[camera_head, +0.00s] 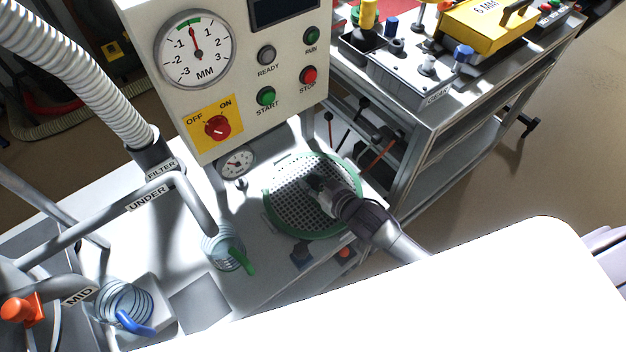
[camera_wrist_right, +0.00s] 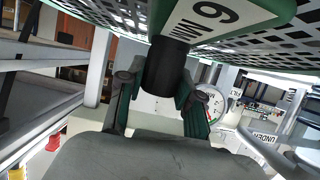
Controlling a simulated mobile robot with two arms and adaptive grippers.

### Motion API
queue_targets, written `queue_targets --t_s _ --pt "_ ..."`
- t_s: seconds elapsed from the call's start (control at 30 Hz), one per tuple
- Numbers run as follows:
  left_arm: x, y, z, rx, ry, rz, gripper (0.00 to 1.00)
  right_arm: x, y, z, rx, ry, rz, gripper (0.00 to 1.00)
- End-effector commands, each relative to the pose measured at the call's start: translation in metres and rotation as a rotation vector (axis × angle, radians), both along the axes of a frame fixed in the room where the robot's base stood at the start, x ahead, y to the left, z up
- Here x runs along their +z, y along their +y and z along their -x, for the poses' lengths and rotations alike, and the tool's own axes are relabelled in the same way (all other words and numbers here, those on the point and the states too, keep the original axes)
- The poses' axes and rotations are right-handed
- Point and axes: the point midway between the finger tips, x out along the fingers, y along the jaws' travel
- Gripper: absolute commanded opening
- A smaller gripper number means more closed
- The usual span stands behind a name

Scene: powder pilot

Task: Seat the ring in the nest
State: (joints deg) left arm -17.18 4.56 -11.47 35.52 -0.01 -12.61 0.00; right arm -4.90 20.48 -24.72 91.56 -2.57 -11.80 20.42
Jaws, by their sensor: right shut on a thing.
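The ring is a round perforated grey plate with a green rim (camera_head: 271,213), at the right end of the white bench in the head view. My right gripper (camera_head: 318,186) reaches in from the right across its face. In the right wrist view, the jaws (camera_wrist_right: 160,95) are shut on a black round grip (camera_wrist_right: 165,66) joined to a green-edged "6 MM" tag (camera_wrist_right: 215,18). The perforated plate (camera_wrist_right: 120,12) fills the top of that view. I cannot make out the nest, or whether the ring touches anything below. My left gripper is not in view.
A control panel (camera_head: 245,135) with dial and buttons stands behind the ring. A coil with a green handle (camera_head: 228,252) stands left of it, and a coil with a blue handle (camera_head: 125,302) farther left. A grey cart (camera_head: 440,125) is at right. A small gauge (camera_head: 237,162) is close to the ring.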

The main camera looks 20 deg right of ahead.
Motion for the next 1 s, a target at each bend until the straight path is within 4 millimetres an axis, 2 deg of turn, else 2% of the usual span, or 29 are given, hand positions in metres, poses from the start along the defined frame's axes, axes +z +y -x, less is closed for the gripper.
queue_targets --t_s 0.4,0.43,0.6,0.87,1.0 --pt "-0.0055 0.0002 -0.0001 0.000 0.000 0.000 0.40 -0.0079 0.0001 -0.0008 0.000 -0.003 -0.001 0.00" --pt "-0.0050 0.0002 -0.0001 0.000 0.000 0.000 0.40 -0.0073 0.0001 -0.0008 0.000 -0.003 -0.001 0.38" --pt "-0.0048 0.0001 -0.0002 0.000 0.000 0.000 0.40 -0.0074 0.0001 -0.0005 0.000 -0.002 -0.001 0.64" --pt "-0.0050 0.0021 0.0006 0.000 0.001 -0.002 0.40 -0.0093 -0.0003 0.0007 0.000 0.003 0.001 0.64" --pt "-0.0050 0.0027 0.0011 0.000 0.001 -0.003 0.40 -0.0069 -0.0030 0.0081 0.000 0.003 0.000 0.64"
